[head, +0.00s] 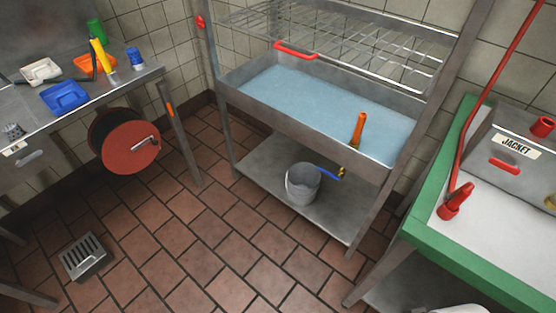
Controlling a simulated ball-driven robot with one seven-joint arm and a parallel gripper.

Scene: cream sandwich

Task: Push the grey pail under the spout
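The grey pail (302,186) stands upright on the metal lower shelf (262,188) beneath the water-filled basin. A small brass spout (341,173) shows under the basin's front wall, just right of the pail. A blue bar (327,172), perhaps its lever, reaches from the brass part left toward the pail's rim. In the picture the pail is to the left of the brass part, and its mouth does not appear directly below it. I cannot tell whether the blue bar touches the pail. My gripper is not in view.
The basin (262,102) has an orange-handled tool in it and a wire rack above. A green-edged table (448,250) stands close on the right. A bench with a red reel (131,142) is at left. The tiled floor before the shelf is clear, with a drain grate (84,257).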

